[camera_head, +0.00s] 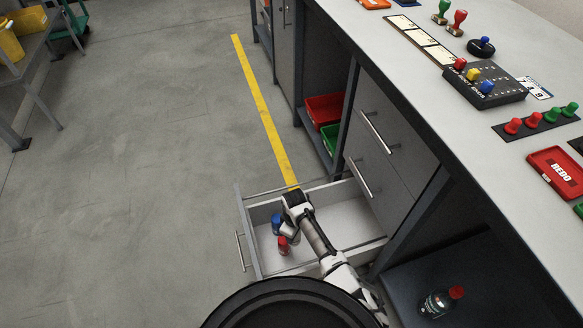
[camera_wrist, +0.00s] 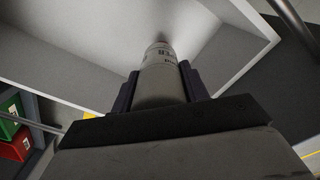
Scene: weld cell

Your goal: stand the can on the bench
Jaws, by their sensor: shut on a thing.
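The can (camera_wrist: 161,78) is a pale grey cylinder with dark print near its far end. In the wrist view it sits between the two dark fingers of my gripper (camera_wrist: 159,92), which is shut on it. In the head view my gripper (camera_head: 290,228) is low over the open drawer (camera_head: 345,214), and my arm hides much of the can. Whether the can touches the drawer floor I cannot tell. The bench (camera_head: 440,78) is the long pale worktop at right, above the drawer.
The bench holds a button box (camera_head: 485,88), a row of knobs (camera_head: 532,122), stamps (camera_head: 457,22) and a red REDO tray (camera_head: 558,172). A bottle (camera_head: 440,300) is on the lower shelf.

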